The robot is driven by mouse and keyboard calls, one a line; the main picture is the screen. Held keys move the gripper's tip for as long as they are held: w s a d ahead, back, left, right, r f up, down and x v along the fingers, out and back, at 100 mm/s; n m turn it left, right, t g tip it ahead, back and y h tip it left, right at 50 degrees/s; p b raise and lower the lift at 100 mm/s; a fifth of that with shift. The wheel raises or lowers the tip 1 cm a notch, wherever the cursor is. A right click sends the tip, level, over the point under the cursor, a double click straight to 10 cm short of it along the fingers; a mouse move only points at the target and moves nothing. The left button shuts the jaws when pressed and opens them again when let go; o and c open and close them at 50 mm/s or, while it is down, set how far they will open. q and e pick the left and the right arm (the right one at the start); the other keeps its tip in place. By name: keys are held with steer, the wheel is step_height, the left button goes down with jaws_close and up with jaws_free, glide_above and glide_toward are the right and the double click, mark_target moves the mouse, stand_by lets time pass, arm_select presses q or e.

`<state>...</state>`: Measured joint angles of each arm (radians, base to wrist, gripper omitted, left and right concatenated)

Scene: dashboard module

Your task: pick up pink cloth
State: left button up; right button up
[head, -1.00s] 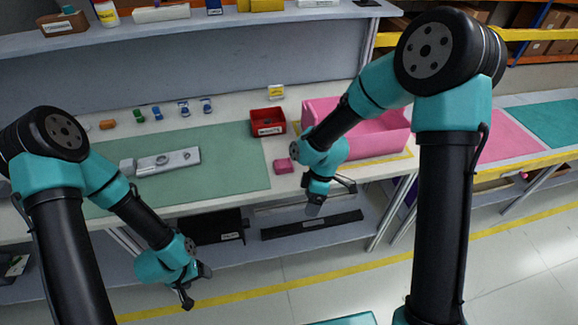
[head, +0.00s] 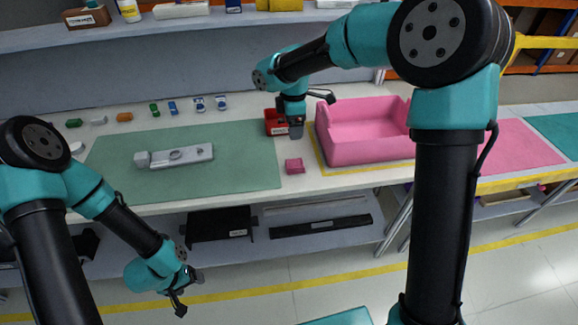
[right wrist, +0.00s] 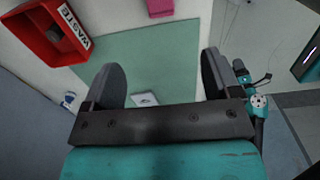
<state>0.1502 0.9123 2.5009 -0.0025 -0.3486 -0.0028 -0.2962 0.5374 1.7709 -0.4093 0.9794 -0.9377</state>
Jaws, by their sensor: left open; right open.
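The pink cloth (head: 294,166) is a small folded block on the white table, just right of the green mat. It also shows at the top edge of the right wrist view (right wrist: 160,8), partly cut off. My right gripper (head: 310,114) is open and empty, above and behind the cloth, in front of the red bin in the head view. In the right wrist view its two fingers (right wrist: 158,82) are wide apart with nothing between them. My left gripper (head: 188,294) is open and empty, low in front of the table.
The red waste bin (head: 271,127) stands behind the cloth, partly hidden by my right gripper. A large pink tray (head: 365,152) stands to the cloth's right. A grey module (head: 190,153) lies on the green mat (head: 235,180). Small coloured parts line the back. A shelf (head: 190,27) hangs above.

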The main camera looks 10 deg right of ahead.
glide_toward(293, 163)
step_height(293, 163, down, 5)
steer(key=shift+f, duration=0.1)
stand_by(0.6)
steer(key=shift+f, duration=2.6)
steer(key=c, duration=1)
steer(key=shift+r, duration=0.1)
